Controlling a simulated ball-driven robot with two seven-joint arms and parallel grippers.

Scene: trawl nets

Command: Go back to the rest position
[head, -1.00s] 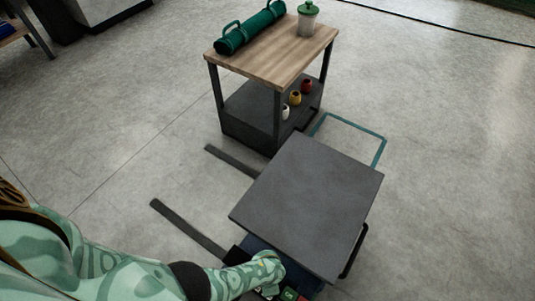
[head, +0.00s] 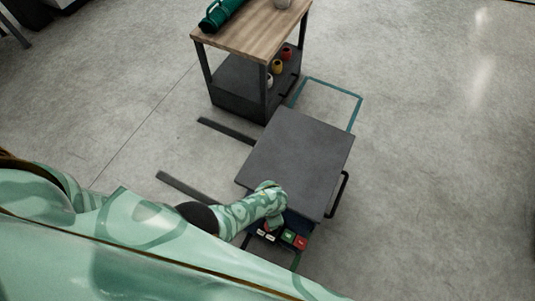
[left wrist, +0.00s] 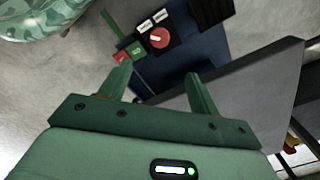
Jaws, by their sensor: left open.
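My left gripper (head: 271,222) is above the control box at the near edge of a dark grey platform. In the left wrist view my left gripper (left wrist: 158,82) has its two green fingers spread apart with nothing between them. The control box (left wrist: 185,60) is dark blue, with a red knob (left wrist: 158,38), a red button (left wrist: 120,57) and a green button (left wrist: 138,49) beyond the fingertips. The platform (head: 300,160) is flat and bare; it also shows at the right in the left wrist view (left wrist: 250,100). My right gripper is in neither view.
Two dark bars (head: 188,186) lie on the floor at left. A teal floor outline (head: 335,86) lies behind. Floor at right is clear.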

